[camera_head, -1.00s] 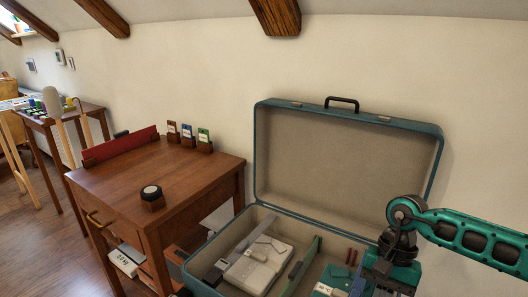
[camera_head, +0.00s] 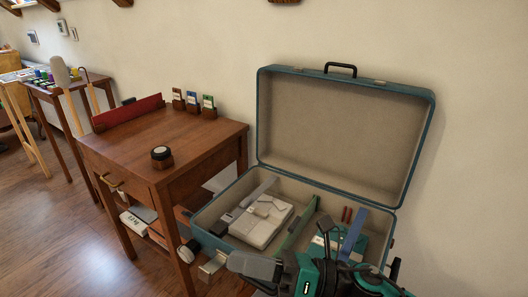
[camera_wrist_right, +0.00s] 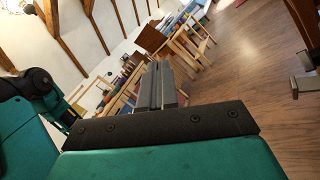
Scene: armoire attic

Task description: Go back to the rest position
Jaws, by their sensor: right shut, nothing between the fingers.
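My right gripper (camera_head: 234,263) is at the bottom of the head view, in front of the open suitcase's near edge. Its arm comes in from the lower right and covers part of the suitcase's front. In the right wrist view its two grey fingers (camera_wrist_right: 158,86) lie together, pointing out over the room, with nothing between them. My left gripper is in no view.
The open teal suitcase (camera_head: 262,120) holds a grey device (camera_head: 262,222) and other items. Left of it stands a wooden desk (camera_head: 205,143) with a round dark-and-white object (camera_head: 161,157) on top. Wooden floor (camera_head: 60,225) is clear at lower left.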

